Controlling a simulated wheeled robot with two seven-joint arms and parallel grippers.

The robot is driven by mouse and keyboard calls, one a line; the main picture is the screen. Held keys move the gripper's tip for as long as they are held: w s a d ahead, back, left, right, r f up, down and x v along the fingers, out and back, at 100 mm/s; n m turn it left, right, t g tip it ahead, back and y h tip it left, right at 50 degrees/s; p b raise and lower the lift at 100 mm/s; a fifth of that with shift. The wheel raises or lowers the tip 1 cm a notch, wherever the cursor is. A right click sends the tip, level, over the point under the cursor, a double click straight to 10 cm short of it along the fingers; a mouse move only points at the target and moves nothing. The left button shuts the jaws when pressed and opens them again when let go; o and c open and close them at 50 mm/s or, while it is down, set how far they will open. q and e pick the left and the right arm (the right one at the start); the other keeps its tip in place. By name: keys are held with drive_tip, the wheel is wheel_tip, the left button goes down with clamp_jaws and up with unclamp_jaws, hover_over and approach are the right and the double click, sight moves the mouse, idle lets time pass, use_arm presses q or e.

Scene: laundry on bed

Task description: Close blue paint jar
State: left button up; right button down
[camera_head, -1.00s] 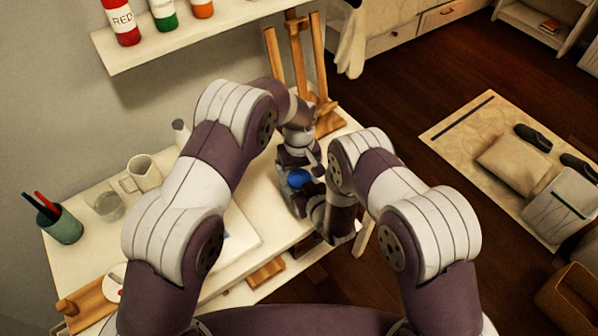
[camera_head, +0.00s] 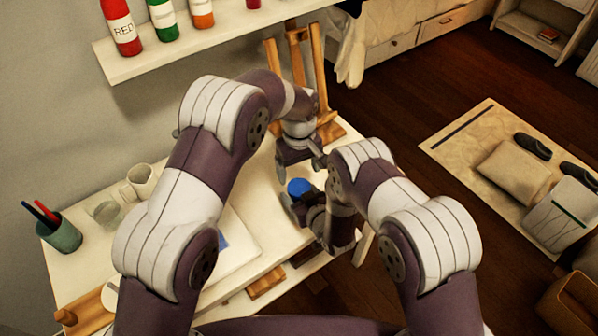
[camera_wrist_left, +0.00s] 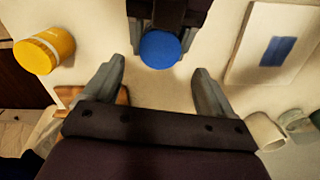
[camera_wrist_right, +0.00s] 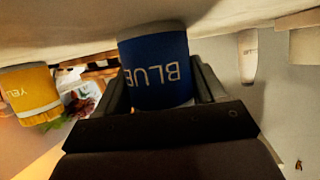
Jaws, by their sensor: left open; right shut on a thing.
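The blue paint jar (camera_wrist_right: 154,70) sits between the fingers of my right gripper (camera_wrist_right: 162,85), its BLUE label inverted in the right wrist view. Its round blue top (camera_head: 299,187) faces up in the head view and also shows in the left wrist view (camera_wrist_left: 160,48). I cannot tell whether that top is a lid or bare paint. My right gripper is shut on the jar's sides. My left gripper (camera_wrist_left: 158,70) is open and empty, with its spread fingers short of the jar in its own view. In the head view it is just beyond the jar.
A yellow jar (camera_wrist_left: 45,50) stands apart from the blue one. A wooden easel (camera_head: 300,75) rises at the table's far end. A canvas with a blue patch (camera_wrist_left: 272,45), a white mug (camera_head: 139,182) and a pen cup (camera_head: 60,236) lie along the table. A shelf of paint bottles hangs above.

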sight(299, 187)
use_arm(q)
wheel_tip(299, 187, up, 2)
drive_tip(key=shift+r+n, duration=0.15)
drive_tip(key=shift+n, duration=0.95)
drive_tip(key=shift+f, duration=4.05)
drive_tip(key=c, duration=1.1)
